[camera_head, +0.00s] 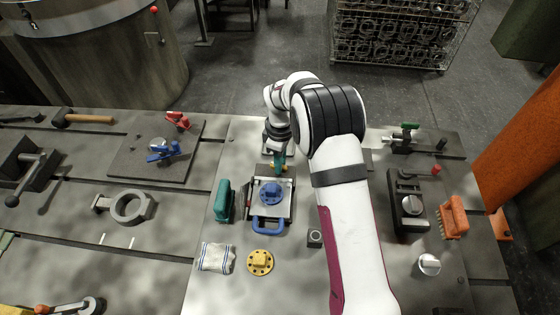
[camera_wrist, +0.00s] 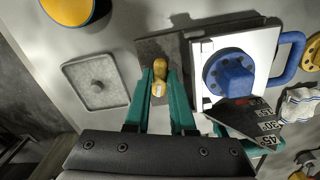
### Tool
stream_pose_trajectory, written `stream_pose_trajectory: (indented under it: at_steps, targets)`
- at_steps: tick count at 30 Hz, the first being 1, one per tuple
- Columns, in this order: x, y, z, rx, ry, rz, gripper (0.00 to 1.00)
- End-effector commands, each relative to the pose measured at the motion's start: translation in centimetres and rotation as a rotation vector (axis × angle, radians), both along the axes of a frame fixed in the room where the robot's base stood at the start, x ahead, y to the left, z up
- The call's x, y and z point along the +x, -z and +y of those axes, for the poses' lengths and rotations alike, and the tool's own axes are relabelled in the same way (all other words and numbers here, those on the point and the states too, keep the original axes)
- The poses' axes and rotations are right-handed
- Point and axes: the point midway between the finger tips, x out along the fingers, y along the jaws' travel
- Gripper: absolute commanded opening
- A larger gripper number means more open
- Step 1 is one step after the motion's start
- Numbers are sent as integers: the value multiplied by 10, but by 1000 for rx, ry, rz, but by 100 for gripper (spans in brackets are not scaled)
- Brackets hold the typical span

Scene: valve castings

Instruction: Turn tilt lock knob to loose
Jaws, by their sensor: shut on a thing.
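The tilt fixture has a pale plate (camera_head: 285,205) with a blue square-topped part (camera_head: 271,190) and a blue handle (camera_head: 268,226). In the wrist view, the blue part (camera_wrist: 229,75) and a dark angle scale (camera_wrist: 252,120) with white numbers show right of my gripper. A yellow-brown knob (camera_wrist: 159,76) with a pale mark stands beside the plate. My gripper (camera_wrist: 160,90) has teal fingers on either side of this knob and is shut on it. In the head view my gripper (camera_head: 278,163) is at the fixture's far edge; the knob is mostly hidden there.
A green brush (camera_head: 222,200) stands left of the fixture. A cloth (camera_head: 216,257), a yellow flange (camera_head: 260,262) and a small dark block (camera_head: 315,238) lie nearer. A grey square lid (camera_wrist: 97,81) and yellow round object (camera_wrist: 69,10) lie left in the wrist view.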

Motion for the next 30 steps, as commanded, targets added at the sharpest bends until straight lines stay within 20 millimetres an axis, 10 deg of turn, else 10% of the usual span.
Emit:
stream_pose_trajectory:
  at_steps: [26,27,30]
  targets:
    - [1,-1,0,1,-145,-1,0]
    - [1,-1,0,1,-145,-1,26]
    - [1,0,0,0,-145,0,44]
